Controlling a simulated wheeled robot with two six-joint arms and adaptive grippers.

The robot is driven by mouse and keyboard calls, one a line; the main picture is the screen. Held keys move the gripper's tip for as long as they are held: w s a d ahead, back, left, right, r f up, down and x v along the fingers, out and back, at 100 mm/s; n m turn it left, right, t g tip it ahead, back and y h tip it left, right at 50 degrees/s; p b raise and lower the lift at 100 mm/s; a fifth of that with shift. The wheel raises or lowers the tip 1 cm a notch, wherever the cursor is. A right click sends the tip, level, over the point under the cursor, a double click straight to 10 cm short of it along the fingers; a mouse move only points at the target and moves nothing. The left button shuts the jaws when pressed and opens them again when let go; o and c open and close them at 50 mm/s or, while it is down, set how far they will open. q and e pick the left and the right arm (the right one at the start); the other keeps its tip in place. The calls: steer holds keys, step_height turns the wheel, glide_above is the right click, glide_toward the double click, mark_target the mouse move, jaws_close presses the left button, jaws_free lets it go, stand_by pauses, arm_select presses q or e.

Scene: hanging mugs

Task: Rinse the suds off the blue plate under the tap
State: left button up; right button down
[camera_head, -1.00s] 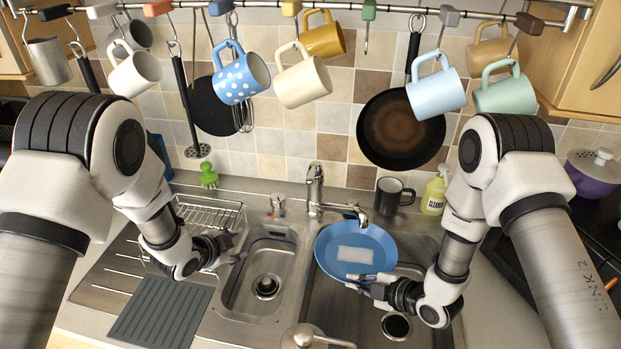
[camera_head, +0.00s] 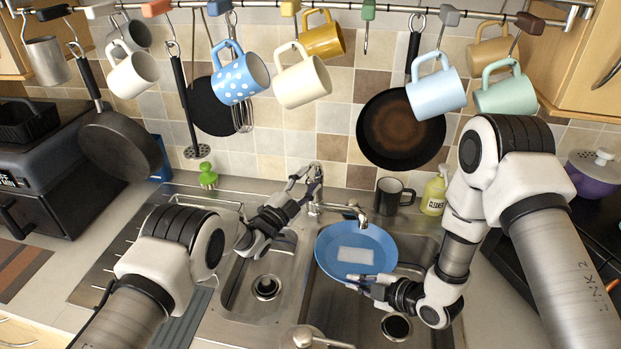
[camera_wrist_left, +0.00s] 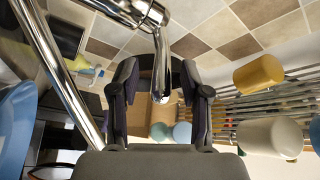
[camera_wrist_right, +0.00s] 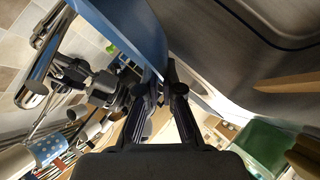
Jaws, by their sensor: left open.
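The blue plate (camera_head: 325,262) is tilted over the right sink basin, with a pale rectangular suds patch (camera_head: 355,254) on its face. My right gripper (camera_head: 362,283) is shut on its near rim; the plate's edge also runs between the fingers in the right wrist view (camera_wrist_right: 135,35). The chrome tap (camera_head: 316,208) stands behind the sink, its spout end over the plate's far rim. No water shows. My left gripper (camera_head: 303,184) is open at the tap's top. In the left wrist view the tap lever (camera_wrist_left: 162,80) lies between the open fingers, with no clear contact.
Several mugs hang from the rail (camera_head: 390,9) above. A black mug (camera_head: 392,196) and a cleaner bottle (camera_head: 434,194) stand right of the tap. A green brush (camera_head: 208,177) stands left of it. The left basin (camera_head: 265,265) is empty.

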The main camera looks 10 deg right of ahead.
arm_select(q)
steer(key=shift+x, duration=0.8)
jaws_close()
steer(key=shift+w+r+n+g+y, duration=0.1)
steer(key=shift+r+n+g+y, duration=0.2)
steer(key=shift+r+y, duration=0.2)
jaws_free()
steer(key=v, duration=1.2)
